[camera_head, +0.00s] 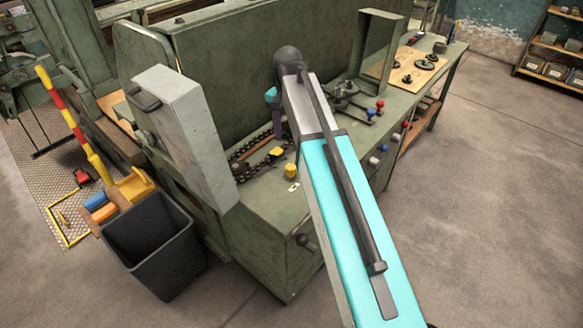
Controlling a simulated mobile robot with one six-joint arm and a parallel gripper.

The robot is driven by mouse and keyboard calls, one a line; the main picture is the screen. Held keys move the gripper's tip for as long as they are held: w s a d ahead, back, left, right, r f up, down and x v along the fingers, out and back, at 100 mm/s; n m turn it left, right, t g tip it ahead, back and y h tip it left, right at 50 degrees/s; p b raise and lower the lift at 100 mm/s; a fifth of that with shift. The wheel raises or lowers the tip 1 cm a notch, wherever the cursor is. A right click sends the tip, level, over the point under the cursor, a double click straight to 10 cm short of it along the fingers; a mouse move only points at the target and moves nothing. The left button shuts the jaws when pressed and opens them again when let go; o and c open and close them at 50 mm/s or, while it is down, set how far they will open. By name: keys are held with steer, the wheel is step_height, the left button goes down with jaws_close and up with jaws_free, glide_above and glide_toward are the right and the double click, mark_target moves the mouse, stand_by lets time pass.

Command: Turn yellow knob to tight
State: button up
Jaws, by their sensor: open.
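A yellow knob (291,171) sits at the near edge of the green machine's bench, just left of my teal arm. A small pale label (293,187) lies beside it. Another yellow piece (276,153) is just behind it, by a dark chain; I cannot tell its exact shape. My gripper (277,123) shows only in small part, left of my forearm, above and behind the yellow knob and apart from it. Its fingertips are too small and hidden to make out. Nothing shows held in it. The knob's pointer and markings are too small to read.
A grey-green upright panel (180,130) stands left of the knob. Levers with red and blue tips (375,108) and small front knobs (373,161) are to the right. A dark handle (302,240) projects below. A black bin (155,245) stands left; the right floor is clear.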

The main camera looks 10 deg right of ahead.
mark_target(290, 167)
steer(key=shift+d, duration=0.25)
steer(key=shift+f+p, duration=1.7)
steer(key=shift+f, duration=5.2)
steer(key=shift+c, duration=0.4)
steer(key=c, duration=1)
steer(key=shift+o, duration=0.2)
steer(key=shift+a, duration=0.3)
steer(key=shift+d, duration=0.25)
